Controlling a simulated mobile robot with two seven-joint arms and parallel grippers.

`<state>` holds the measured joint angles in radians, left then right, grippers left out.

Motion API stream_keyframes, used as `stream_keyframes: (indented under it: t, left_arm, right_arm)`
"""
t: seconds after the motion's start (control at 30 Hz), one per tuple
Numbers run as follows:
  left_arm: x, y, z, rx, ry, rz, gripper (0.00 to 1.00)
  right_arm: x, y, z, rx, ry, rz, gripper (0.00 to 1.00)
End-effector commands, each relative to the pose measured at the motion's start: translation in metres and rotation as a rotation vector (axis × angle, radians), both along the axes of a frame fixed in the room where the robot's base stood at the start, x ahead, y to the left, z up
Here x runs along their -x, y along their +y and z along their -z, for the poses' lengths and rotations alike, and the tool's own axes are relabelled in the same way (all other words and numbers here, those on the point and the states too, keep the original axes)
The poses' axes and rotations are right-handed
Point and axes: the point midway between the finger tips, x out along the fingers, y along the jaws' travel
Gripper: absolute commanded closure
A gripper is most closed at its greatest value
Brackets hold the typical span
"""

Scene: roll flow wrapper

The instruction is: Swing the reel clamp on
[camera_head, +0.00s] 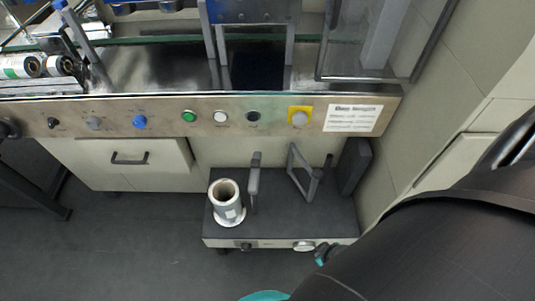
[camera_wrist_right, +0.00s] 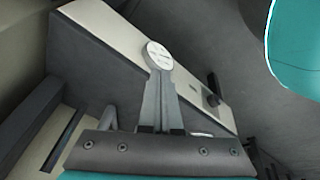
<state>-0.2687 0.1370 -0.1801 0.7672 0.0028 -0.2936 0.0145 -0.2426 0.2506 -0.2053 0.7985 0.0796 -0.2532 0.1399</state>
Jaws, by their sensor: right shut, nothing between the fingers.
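A low unit with a dark top (camera_head: 277,222) stands on the floor below the machine. A white reel (camera_head: 227,208) with a hollow core stands upright at its left end. A grey upright lever (camera_head: 254,180) stands beside the reel, and a grey open frame (camera_head: 303,177) is to the right. I cannot tell which is the reel clamp. My right gripper (camera_head: 323,252) is by the unit's front right edge, near a round silver knob (camera_head: 303,246). In the right wrist view its fingers (camera_wrist_right: 159,78) are shut and empty, with the tips near the knob (camera_wrist_right: 158,53). My left gripper is not in view.
A machine panel (camera_head: 270,115) with several buttons overhangs the back of the unit. A dark upright block (camera_head: 353,165) stands at the unit's right end, close to a pale wall. A black dial (camera_head: 246,246) sits on the unit's front.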

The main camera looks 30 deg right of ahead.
Motion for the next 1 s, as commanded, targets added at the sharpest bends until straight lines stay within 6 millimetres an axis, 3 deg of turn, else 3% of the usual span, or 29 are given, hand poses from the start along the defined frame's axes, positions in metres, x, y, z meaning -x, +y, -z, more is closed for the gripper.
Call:
stream_keyframes:
  t: [0.03, 0.1, 0.2, 0.3, 0.5, 0.7, 1.0]
  left_arm:
    - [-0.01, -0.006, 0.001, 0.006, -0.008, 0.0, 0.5]
    - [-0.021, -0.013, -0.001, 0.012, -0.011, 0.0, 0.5]
    - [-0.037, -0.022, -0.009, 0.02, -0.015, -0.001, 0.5]
    - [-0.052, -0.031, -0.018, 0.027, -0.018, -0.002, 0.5]
    - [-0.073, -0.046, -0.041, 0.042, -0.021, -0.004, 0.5]
    - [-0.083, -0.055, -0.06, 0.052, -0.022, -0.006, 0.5]
    - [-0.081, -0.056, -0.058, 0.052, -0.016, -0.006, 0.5]
  right_arm:
    - [-0.028, -0.02, -0.009, 0.003, -0.052, 0.037, 1.0]
    - [-0.063, -0.04, -0.027, -0.015, -0.116, 0.102, 1.0]
    - [-0.108, -0.058, -0.058, -0.062, -0.199, 0.181, 1.0]
    - [-0.145, -0.064, -0.092, -0.127, -0.264, 0.243, 1.0]
    - [-0.196, -0.053, -0.165, -0.298, -0.334, 0.338, 1.0]
    - [-0.206, -0.026, -0.215, -0.449, -0.305, 0.413, 1.0]
    - [-0.213, -0.035, -0.234, -0.508, -0.303, 0.494, 1.0]
